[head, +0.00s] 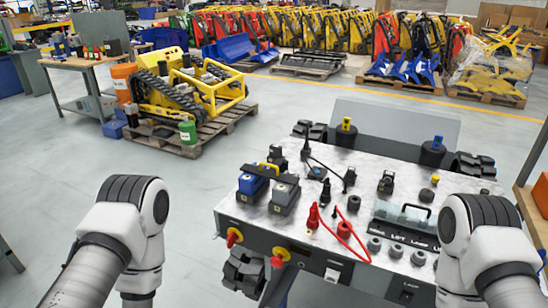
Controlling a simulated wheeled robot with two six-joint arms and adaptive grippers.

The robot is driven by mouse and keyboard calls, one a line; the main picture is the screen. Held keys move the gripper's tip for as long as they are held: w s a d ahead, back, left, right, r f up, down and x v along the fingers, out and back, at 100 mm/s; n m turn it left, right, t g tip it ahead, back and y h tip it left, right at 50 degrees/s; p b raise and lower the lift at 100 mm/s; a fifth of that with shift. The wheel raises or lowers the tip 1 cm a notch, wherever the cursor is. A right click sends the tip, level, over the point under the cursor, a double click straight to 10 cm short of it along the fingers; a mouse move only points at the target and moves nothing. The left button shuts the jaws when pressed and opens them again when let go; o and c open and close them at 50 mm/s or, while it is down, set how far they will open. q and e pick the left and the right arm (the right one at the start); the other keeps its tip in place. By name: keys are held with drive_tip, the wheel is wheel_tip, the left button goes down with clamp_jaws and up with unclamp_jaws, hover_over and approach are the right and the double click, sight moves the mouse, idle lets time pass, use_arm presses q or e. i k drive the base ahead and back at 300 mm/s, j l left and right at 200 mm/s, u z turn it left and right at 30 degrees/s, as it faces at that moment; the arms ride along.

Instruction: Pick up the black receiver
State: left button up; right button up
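A black box-shaped unit (285,194) stands on the marbled top of the tracked carrier (232,203), beside a similar blue unit (252,181). Both are at the left side of the top, with a yellow bar close behind them. Several other small black parts are on the top, including a black piece (318,172) with a thin cable near the middle. I cannot tell for certain which black part is the receiver. Only links of my two arms show, at the lower left and lower right. Neither gripper is in view.
Red probes (313,217) with a red cable (340,238) lie on the front of the top. Black knobs line the front right, by a clear cover (402,218). A yellow tracked machine (185,95) sits on a pallet behind. The floor (190,190) at left is clear.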

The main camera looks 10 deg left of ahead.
sight(276, 152)
drive_tip(key=i+j+z, duration=0.4)
drive_tip(key=j, duration=0.2)
drive_tip(key=i+j+z, duration=0.15)
drive_tip(key=j, duration=0.15)
